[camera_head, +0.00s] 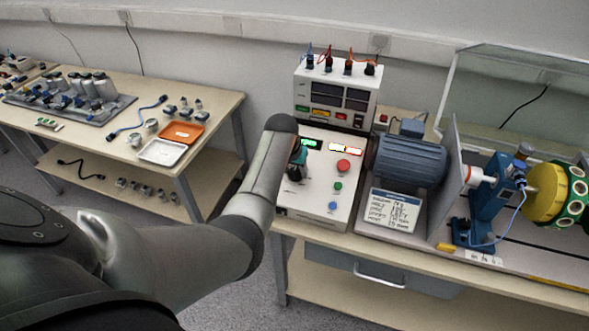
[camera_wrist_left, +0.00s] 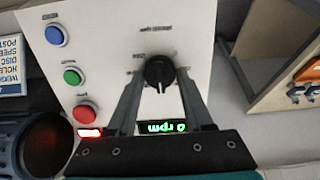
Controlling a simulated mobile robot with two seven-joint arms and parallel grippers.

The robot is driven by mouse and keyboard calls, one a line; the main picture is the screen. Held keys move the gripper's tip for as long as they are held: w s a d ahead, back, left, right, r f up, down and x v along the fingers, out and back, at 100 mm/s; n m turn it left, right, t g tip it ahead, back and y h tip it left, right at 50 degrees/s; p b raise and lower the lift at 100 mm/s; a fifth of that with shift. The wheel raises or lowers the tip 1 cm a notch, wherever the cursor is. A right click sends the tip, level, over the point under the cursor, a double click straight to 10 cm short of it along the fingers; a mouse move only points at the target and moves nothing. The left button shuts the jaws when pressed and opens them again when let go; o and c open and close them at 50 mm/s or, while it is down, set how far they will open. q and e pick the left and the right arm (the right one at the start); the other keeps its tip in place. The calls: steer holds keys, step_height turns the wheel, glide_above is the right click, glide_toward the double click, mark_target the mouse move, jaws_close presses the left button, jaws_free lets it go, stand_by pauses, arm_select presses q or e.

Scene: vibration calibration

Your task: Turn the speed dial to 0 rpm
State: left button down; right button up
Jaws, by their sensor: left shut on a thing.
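The black speed dial (camera_wrist_left: 159,70) is on the white control panel (camera_wrist_left: 120,45), seen upside down in the left wrist view. My left gripper (camera_wrist_left: 158,80) has a finger on each side of the dial and is shut on it. The green display (camera_head: 312,143) also shows there. My right gripper is in neither view.
The panel carries red (camera_head: 343,166), green (camera_head: 338,186) and blue (camera_head: 333,206) buttons close to the dial. A blue motor (camera_head: 410,163) and a yellow disc (camera_head: 547,195) stand to the right. A meter box (camera_head: 338,85) is behind. Another bench (camera_head: 215,105) is at left.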

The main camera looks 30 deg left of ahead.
arm_select(q)
steer(key=n+p, duration=0.3)
steer(key=shift+r, duration=0.15)
steer(key=n+p, duration=0.1)
steer(key=n, duration=0.2)
steer(key=shift+a+p, duration=0.1)
steer(key=shift+p, duration=0.2)
steer(key=n+p, duration=0.2)
steer(key=n, duration=0.2)
steer(key=shift+s+h, duration=0.1)
steer(key=shift+h, duration=0.2)
steer(key=n+p, duration=0.1)
steer(key=n, duration=0.3)
steer(key=shift+s+t, duration=0.1)
steer(key=shift+t, duration=0.2)
steer(key=n, duration=0.4)
steer(key=n+p, duration=0.1)
steer(key=n, duration=0.1)
steer(key=shift+s+f, duration=0.1)
steer(key=shift+f, duration=0.15)
steer(key=n, duration=0.6)
steer(key=shift+n, duration=0.4)
steer(key=shift+s+f+t, duration=0.1)
steer(key=shift+t, duration=0.2)
